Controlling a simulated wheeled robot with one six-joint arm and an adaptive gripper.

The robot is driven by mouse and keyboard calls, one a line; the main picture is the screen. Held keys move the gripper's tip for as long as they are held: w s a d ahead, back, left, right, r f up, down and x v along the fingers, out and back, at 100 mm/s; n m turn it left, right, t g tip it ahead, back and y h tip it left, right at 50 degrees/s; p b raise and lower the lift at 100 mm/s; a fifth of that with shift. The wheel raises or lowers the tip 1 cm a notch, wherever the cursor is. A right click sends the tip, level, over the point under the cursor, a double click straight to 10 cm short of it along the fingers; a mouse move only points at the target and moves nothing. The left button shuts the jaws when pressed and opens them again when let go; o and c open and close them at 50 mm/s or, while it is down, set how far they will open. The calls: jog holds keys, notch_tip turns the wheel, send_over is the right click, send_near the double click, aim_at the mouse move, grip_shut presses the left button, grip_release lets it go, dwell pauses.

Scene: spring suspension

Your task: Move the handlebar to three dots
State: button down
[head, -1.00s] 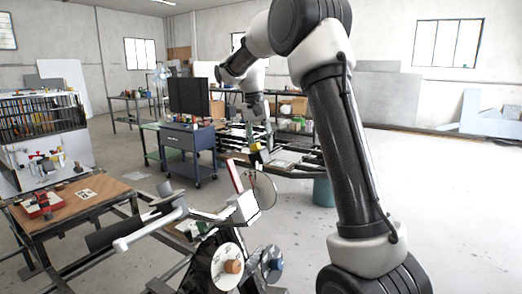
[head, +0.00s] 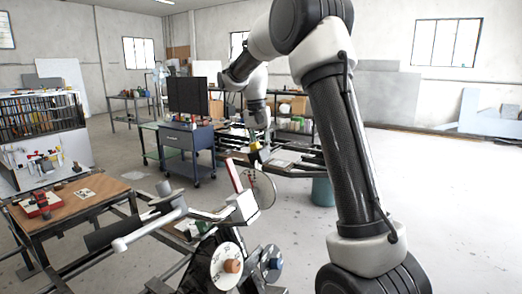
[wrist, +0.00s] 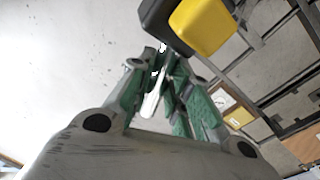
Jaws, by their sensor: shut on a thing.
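My gripper (head: 256,141) hangs at the end of my arm, beyond the near mechanism. In the wrist view its green-padded fingers (wrist: 163,64) are closed together on a thin pale piece (wrist: 152,100). I cannot tell whether this piece belongs to the handlebar. A white bar with a rounded end (head: 150,230) lies across the near mechanism, apart from the gripper. No three-dot mark is readable.
A white dial with an orange-brown knob (head: 228,266) and a blue-grey dial (head: 271,263) are in front. A wooden bench (head: 105,190) is at left. A dark blue cabinet (head: 187,145) stands behind. Open floor (head: 450,210) lies to the right.

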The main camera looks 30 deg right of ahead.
jog(key=s+r+t+y, duration=0.1)
jog(key=s+d+r+t, duration=0.1)
jog(key=t, duration=0.1)
jog(key=shift+d+r+y, duration=0.1)
jog(key=shift+r+y, duration=0.1)
jog(key=shift+y, duration=0.2)
jog(key=shift+w, duration=0.1)
jog(key=c, duration=1.3)
grip_release()
jog(key=shift+f, duration=0.1)
jog(key=r, duration=0.4)
jog(key=s+r, duration=0.1)
jog(key=r, duration=0.3)
jog(key=s+r, duration=0.1)
jog(key=r, duration=0.2)
jog(key=shift+s+d+r, duration=0.1)
jog(key=shift+d+r, duration=0.25)
jog(key=shift+r, duration=0.05)
